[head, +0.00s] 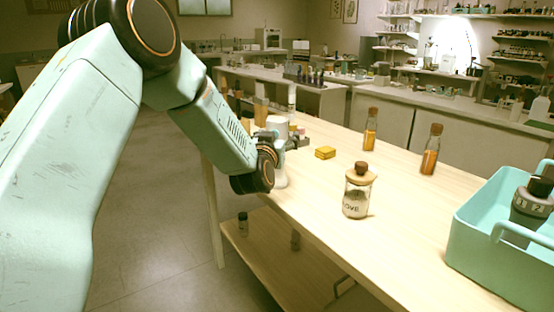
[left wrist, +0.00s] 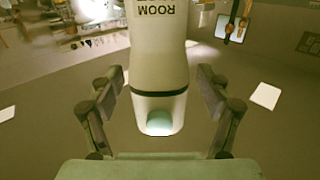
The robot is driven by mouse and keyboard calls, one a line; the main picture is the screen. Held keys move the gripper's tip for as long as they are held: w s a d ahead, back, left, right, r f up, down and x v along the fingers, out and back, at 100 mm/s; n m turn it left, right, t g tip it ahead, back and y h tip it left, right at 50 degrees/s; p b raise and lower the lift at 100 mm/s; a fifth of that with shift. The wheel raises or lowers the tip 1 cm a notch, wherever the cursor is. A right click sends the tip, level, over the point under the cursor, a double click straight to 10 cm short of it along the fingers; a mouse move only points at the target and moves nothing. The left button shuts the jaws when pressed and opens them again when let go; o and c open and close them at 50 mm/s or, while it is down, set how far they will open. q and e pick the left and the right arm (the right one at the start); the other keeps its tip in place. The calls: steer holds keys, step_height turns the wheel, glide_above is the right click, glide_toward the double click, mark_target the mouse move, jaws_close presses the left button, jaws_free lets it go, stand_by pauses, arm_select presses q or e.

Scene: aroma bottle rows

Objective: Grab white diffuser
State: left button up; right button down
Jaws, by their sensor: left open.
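The white diffuser (left wrist: 160,45) is a white bottle with dark lettering that reads "ROOM" and a dark band. In the left wrist view it stands between the two fingers of my left gripper (left wrist: 161,78), which are open with a gap on each side. In the head view the diffuser (head: 281,180) is on the wooden table near its left edge, partly hidden by my left gripper (head: 288,148) and wrist. My right gripper does not show.
A corked glass jar (head: 356,197) stands on the table (head: 400,230) in front. A teal basket (head: 495,255) with dark items is at right.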

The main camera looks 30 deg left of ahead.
arm_select(q)
steer(key=shift+r, duration=0.1)
steer(key=shift+c, duration=0.9)
jaws_close()
